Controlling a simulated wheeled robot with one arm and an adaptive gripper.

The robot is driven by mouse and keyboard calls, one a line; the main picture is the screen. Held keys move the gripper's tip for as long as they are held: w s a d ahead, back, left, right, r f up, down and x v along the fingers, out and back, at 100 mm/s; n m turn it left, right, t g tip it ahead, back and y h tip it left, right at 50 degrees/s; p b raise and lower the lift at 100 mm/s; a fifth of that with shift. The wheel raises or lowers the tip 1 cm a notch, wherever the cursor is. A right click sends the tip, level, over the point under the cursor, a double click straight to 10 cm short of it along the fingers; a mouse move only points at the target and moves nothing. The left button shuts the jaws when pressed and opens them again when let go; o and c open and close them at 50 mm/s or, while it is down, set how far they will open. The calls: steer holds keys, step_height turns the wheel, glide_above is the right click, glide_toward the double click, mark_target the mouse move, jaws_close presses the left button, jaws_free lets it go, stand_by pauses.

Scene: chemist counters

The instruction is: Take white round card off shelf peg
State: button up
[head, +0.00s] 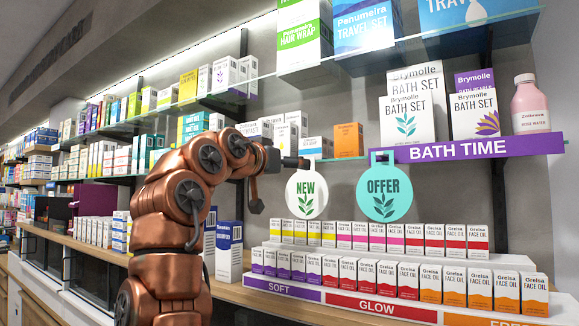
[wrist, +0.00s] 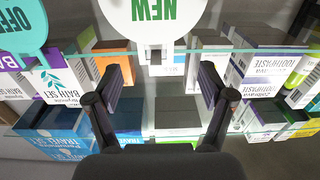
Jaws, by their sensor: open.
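The white round card (head: 306,205) has green "NEW" lettering and a leaf print. It hangs below the glass shelf edge in the head view, left of the teal "OFFER" card (head: 383,194). In the wrist view, which is upside down, the white card (wrist: 153,14) is at the top centre, with its narrow tab pointing down between the fingers' lines. My gripper (wrist: 160,88) is open and empty, its two dark fingers wide apart. In the head view my gripper (head: 279,183) is just left of the card, one fingertip near its top. The peg itself is hard to make out.
A purple "BATH TIME" strip (head: 459,147) fronts the shelf on the right, with boxes and a pink bottle (head: 530,104) above. Rows of face oil boxes (head: 407,280) stand on white steps below the cards. The teal card (wrist: 20,28) is close beside in the wrist view.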

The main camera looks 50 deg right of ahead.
steer(key=p, duration=0.3)
glide_above(306, 188)
steer(key=shift+d, duration=0.15)
steer(key=c, duration=1.2)
steer(key=shift+c, duration=0.2)
steer(key=shift+r+p, duration=0.25)
steer(key=shift+p, duration=0.05)
